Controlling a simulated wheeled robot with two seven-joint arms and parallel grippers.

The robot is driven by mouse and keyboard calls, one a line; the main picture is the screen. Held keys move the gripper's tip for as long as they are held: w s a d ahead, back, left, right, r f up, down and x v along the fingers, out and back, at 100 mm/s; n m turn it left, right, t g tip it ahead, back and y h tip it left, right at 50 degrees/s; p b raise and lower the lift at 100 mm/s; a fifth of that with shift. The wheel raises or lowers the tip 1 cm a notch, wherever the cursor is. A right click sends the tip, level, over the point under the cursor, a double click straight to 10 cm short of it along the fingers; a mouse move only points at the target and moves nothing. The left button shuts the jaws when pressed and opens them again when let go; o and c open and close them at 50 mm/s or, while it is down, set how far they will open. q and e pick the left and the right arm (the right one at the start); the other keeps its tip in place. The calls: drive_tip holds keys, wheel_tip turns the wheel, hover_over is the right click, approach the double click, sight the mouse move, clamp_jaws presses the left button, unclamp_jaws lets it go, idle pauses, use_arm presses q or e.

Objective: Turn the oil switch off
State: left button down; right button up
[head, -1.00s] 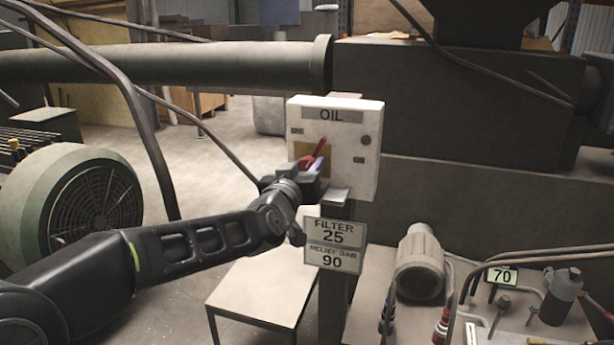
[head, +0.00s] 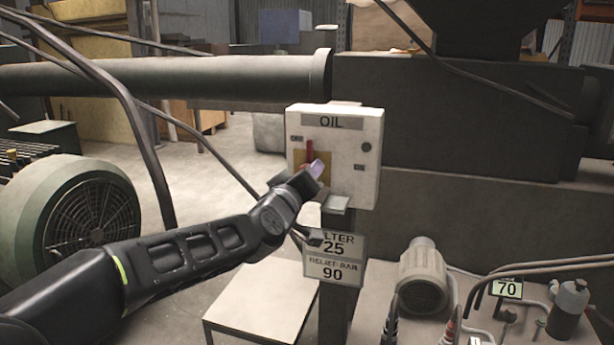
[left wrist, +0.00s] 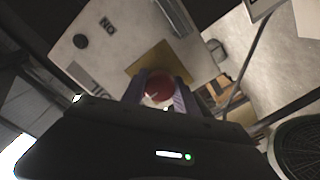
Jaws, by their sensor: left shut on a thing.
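The white switch box (head: 345,190) marked OIL stands on a post in the middle of the head view. Its red handle (head: 309,151) points about straight up in front of a yellow plate (head: 325,163). My left gripper (head: 317,170) is at the handle's lower part, in front of the box, and hides part of it. In the left wrist view the handle's red rounded end (left wrist: 158,90) sits between the two fingers of my left gripper (left wrist: 161,96), which is shut on it. A label at the right (left wrist: 108,25) reads ON. The left label is too small to read surely. My right gripper is not in view.
A FILTER 25 and RELIEF BAR 90 sign (head: 335,257) hangs below the box, partly behind my arm. A pale table (head: 262,295) stands low in front. A large pipe (head: 170,75) runs behind, and a green motor (head: 70,212) is at left.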

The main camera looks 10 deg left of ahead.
use_arm(q)
drive_tip(key=c, duration=0.9)
unclamp_jaws()
drive_tip(key=shift+c, duration=0.2)
drive_tip(key=s, duration=0.7)
drive_tip(key=shift+s+a+p, duration=0.25)
drive_tip(key=shift+s+p, duration=0.1)
drive_tip(key=shift+s, duration=0.05)
